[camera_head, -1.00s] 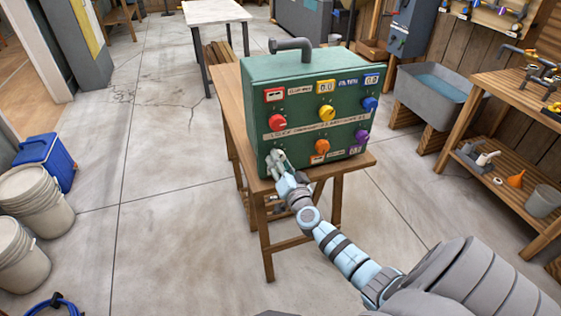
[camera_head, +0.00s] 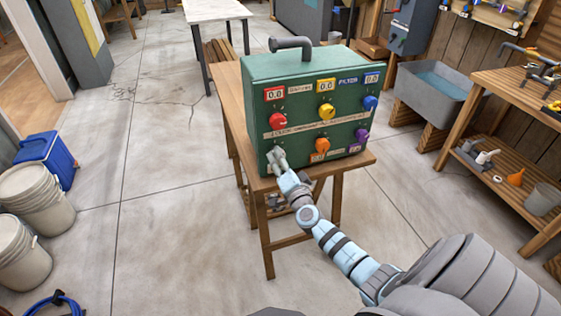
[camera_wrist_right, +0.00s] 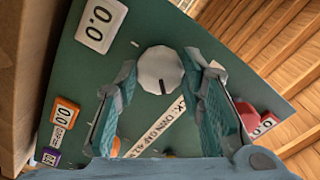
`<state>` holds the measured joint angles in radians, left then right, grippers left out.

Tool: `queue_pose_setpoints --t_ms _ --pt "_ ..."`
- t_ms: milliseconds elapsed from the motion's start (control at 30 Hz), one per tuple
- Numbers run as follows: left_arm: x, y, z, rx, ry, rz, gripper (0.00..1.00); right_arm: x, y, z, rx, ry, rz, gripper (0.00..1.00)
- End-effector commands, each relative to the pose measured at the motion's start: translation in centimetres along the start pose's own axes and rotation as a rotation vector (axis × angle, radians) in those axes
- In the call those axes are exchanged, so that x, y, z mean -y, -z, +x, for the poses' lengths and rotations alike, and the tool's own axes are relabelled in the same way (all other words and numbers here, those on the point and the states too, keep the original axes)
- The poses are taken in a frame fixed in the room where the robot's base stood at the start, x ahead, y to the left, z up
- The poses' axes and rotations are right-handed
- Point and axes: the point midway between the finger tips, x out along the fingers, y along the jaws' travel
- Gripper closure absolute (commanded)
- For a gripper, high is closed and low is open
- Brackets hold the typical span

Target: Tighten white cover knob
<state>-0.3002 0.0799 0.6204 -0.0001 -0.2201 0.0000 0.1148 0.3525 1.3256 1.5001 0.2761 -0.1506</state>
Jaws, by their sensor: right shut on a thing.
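The white knob (camera_wrist_right: 159,69) is round and faceted with a dark mark near its rim. In the right wrist view it sits between the two fingers of my right gripper (camera_wrist_right: 158,80), which is shut on it. In the head view my right gripper (camera_head: 275,158) is at the lower left of the front face of a green box (camera_head: 292,94), where it hides the white knob. The box has a grey handle on top and stands on a wooden table (camera_head: 228,97). My left gripper is not in view.
A red knob (camera_head: 278,120), yellow knob (camera_head: 326,112), blue knob (camera_head: 370,103), orange knob (camera_head: 321,146) and purple knob (camera_head: 362,135) share the panel. A blue cooler (camera_head: 45,155) and buckets (camera_head: 20,255) stand left. A sink (camera_head: 435,91) is right. The floor between is clear.

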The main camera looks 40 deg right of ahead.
Motion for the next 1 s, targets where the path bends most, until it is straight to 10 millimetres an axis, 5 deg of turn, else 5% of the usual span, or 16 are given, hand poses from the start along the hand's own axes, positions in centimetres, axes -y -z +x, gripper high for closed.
queue_pose_setpoints --t_ms 33,67,200,567,1000 --pt "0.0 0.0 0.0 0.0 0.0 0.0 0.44 -0.2 -0.1 -0.1 0.003 -0.003 0.0 0.92" --pt "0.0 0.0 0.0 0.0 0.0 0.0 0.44 -0.2 -0.1 -0.1 0.003 -0.003 0.0 0.63" --pt "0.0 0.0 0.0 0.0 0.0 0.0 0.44 -0.1 -0.1 -0.1 0.002 -0.002 0.0 0.44" --pt "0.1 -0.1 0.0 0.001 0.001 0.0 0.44 -0.1 -0.1 -0.7 0.001 0.0 -0.001 0.44" --pt "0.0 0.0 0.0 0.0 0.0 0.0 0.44 -0.1 -0.1 -11.1 0.004 -0.002 -0.002 0.44"
